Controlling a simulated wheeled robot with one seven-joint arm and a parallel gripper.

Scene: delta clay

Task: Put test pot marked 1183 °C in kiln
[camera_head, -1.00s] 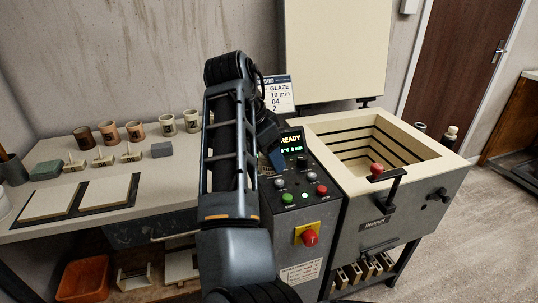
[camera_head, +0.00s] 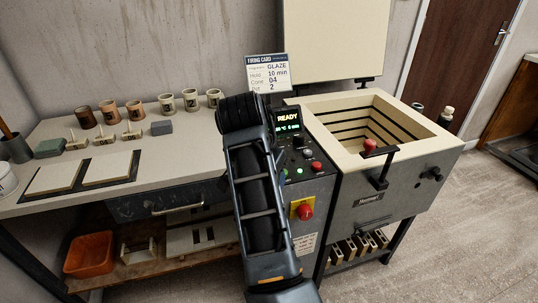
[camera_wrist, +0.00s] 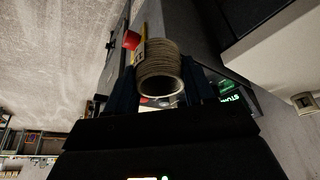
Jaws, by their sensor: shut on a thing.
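In the wrist view my gripper (camera_wrist: 160,92) is shut on a pale, ribbed test pot (camera_wrist: 158,66), its round open mouth toward the camera. No temperature mark on it is readable. In the head view my arm hides the gripper and the pot. The kiln (camera_head: 408,181) stands open at the right, its lid (camera_head: 335,38) raised behind it. Its pale square chamber looks empty as far as I can see in. The held pot is outside the chamber, near the kiln's control side.
The control panel (camera_head: 289,122) reads READY. A firing card (camera_head: 267,74) says GLAZE, 10 min, cone 04, pot 2. Brown (camera_head: 85,117) and cream pots (camera_head: 190,99) stand on the bench (camera_head: 60,140). A red-knobbed handle (camera_head: 379,168) rises at the kiln's front.

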